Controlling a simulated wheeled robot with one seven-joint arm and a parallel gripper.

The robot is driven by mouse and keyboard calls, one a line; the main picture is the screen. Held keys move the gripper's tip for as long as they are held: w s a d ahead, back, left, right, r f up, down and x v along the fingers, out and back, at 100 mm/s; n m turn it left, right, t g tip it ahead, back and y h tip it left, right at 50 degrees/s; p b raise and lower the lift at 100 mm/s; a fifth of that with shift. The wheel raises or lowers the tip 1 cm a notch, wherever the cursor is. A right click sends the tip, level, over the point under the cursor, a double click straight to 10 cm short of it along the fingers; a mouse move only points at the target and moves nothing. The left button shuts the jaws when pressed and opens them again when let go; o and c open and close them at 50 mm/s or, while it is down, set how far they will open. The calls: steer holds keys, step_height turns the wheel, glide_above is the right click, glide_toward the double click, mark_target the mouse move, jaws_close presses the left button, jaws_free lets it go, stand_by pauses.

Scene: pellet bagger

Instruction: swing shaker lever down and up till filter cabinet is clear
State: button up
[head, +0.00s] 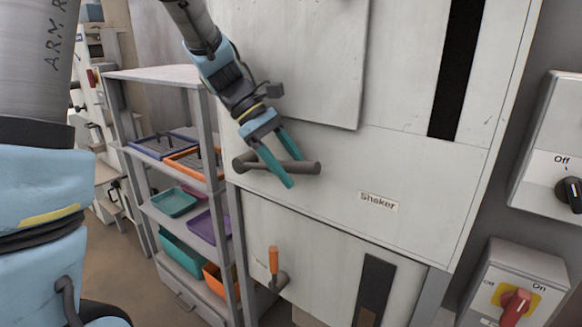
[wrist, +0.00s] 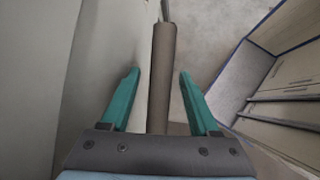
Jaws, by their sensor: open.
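The filter cabinet (head: 330,160) is a tall pale grey box with a "Shaker" label (head: 378,201). The shaker lever (head: 305,168) is a dark grey-brown bar that sticks out at the left of the label, lying about level. My gripper (head: 281,172) is at the lever in the head view, with its teal fingers apart. In the wrist view the lever (wrist: 161,75) runs between the two open fingers, with a gap on each side. A narrow dark strip (head: 457,70) runs down the cabinet's upper front.
A grey shelf rack (head: 158,76) with coloured trays stands left of the cabinet. An orange-handled lever (head: 273,260) is below. At the right are a black knob (head: 569,194) by "Off" and a red rotary switch (head: 515,304) on yellow.

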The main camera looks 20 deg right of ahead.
steer(key=shift+r, duration=0.1)
steer(key=b+v, duration=0.2)
steer(key=v, duration=0.8)
steer(key=shift+w+a+r, duration=0.2)
steer(key=shift+r, duration=0.05)
steer(key=s+a+f+m+t+y, duration=0.1)
steer(key=a+f+m+t+y, duration=0.1)
steer(key=a+f, duration=0.7)
steer(key=s+a+f+m+t+y, duration=0.2)
steer(key=a+f, duration=0.8)
steer(key=a, duration=0.6)
steer(key=m+t+y, duration=0.1)
steer(key=m+t, duration=0.1)
steer(key=t, duration=0.1)
steer(key=shift+a+f+m, duration=0.2)
steer(key=shift+a+m, duration=0.2)
